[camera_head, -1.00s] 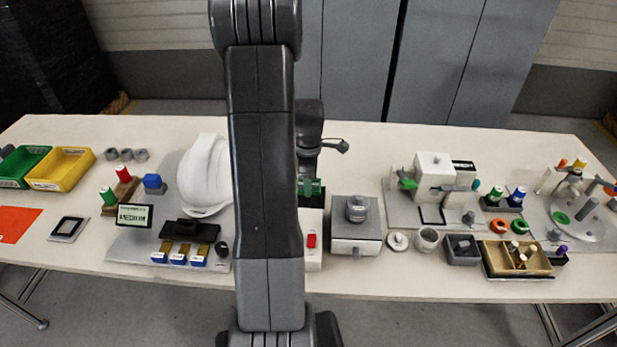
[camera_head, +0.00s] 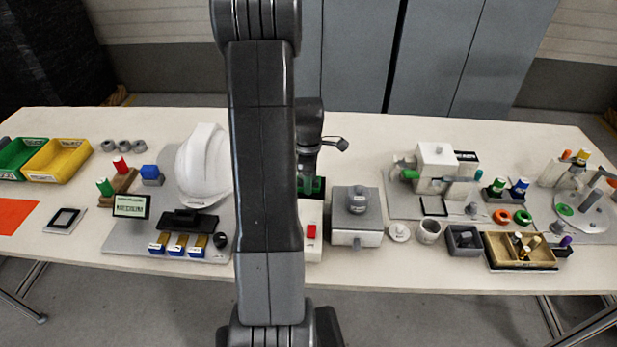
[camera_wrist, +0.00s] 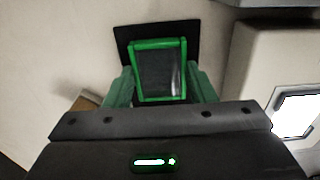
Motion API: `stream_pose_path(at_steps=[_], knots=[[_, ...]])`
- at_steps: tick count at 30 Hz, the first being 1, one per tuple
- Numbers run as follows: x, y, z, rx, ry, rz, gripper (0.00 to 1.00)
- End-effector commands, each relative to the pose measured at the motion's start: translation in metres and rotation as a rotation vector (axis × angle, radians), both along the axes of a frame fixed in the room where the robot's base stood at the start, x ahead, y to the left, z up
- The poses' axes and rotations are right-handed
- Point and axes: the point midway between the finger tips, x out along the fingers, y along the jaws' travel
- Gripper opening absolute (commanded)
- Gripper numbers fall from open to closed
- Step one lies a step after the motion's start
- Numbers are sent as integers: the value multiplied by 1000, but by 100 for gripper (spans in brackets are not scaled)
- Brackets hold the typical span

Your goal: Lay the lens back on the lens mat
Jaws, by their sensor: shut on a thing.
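My gripper (camera_wrist: 160,86) is shut on the lens (camera_wrist: 160,70), a dark pane in a bright green frame, held between its two green fingers. The dark lens mat (camera_wrist: 127,36) shows behind and around the lens in the wrist view, on the pale table. The lens overlaps much of the mat in that view, and I cannot tell whether they touch. In the head view my gripper (camera_head: 312,186) shows as a bit of green beside my arm. The lens and mat cannot be made out there, as my arm covers that area.
A pale box (camera_wrist: 262,70) stands close on the right in the wrist view. In the head view, a white helmet shell (camera_head: 203,165) is left of my arm, and a grey-topped box (camera_head: 356,215) is to the right. The back of the table is mostly clear.

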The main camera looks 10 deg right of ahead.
Motion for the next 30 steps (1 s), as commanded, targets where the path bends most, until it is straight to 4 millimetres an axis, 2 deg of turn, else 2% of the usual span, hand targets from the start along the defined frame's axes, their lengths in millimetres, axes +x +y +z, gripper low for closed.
stream_pose_path(at_steps=[6,7,10,11,19,22,26,30], knots=[[0,0,-5,0,0,0,27],[0,0,-5,0,0,0,54],[0,0,-4,0,0,0,74],[0,0,-4,0,0,0,76],[0,0,-4,0,0,0,76],[1,0,3,-1,-2,0,76],[1,0,22,-1,-5,0,76],[1,0,54,-1,-7,0,76]])
